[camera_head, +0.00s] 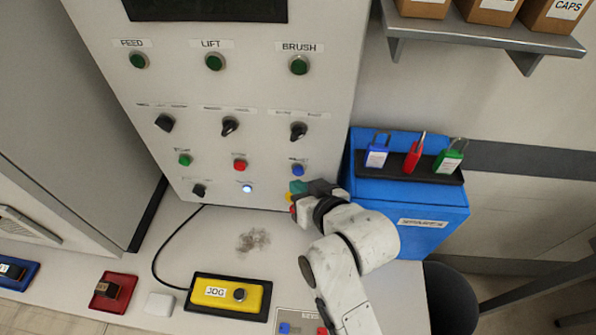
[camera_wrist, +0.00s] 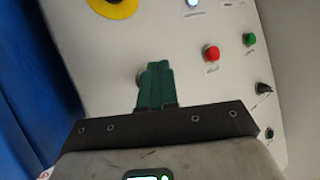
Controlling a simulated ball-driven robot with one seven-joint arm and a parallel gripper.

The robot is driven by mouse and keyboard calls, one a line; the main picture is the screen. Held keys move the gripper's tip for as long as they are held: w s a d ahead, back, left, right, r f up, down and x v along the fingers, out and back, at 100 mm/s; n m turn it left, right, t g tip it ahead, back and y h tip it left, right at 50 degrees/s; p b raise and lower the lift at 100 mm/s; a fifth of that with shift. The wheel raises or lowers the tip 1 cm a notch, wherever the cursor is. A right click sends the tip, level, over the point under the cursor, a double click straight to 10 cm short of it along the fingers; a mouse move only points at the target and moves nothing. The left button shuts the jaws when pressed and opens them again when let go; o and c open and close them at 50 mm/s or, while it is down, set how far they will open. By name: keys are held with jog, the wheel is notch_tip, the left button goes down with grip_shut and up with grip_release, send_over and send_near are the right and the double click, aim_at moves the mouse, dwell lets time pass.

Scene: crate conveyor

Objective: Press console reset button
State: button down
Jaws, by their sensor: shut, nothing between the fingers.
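The console (camera_head: 220,120) is a pale panel with green, red and blue buttons, black knobs and small labels too blurred to read, so I cannot tell which is marked reset. A blue button (camera_head: 298,169) sits at the right of the lower button row. My gripper (camera_head: 298,187) is just below it, teal fingers shut and empty. In the wrist view my gripper (camera_wrist: 155,72) points at the panel, covering most of a round button collar (camera_wrist: 140,78); I cannot tell whether they touch. A red button (camera_wrist: 211,53) and green button (camera_wrist: 249,39) are to the right.
A yellow-ringed red control (camera_head: 292,209) is partly hidden beside my gripper; its yellow ring (camera_wrist: 115,8) shows in the wrist view. A lit white button (camera_head: 247,188) is left. A blue box (camera_head: 405,210) with padlocks stands close right. A yellow JOG box (camera_head: 228,294) lies on the counter.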

jog(key=shift+w, duration=0.1)
jog(key=shift+w, duration=0.35)
jog(key=shift+w, duration=0.45)
dwell(0.8)
jog(key=shift+s, duration=0.15)
jog(key=shift+s+p, duration=0.6)
jog(key=shift+s, duration=0.15)
jog(key=shift+s+a+p, duration=0.1)
jog(key=shift+s+p, duration=0.75)
jog(key=shift+s, duration=1.65)
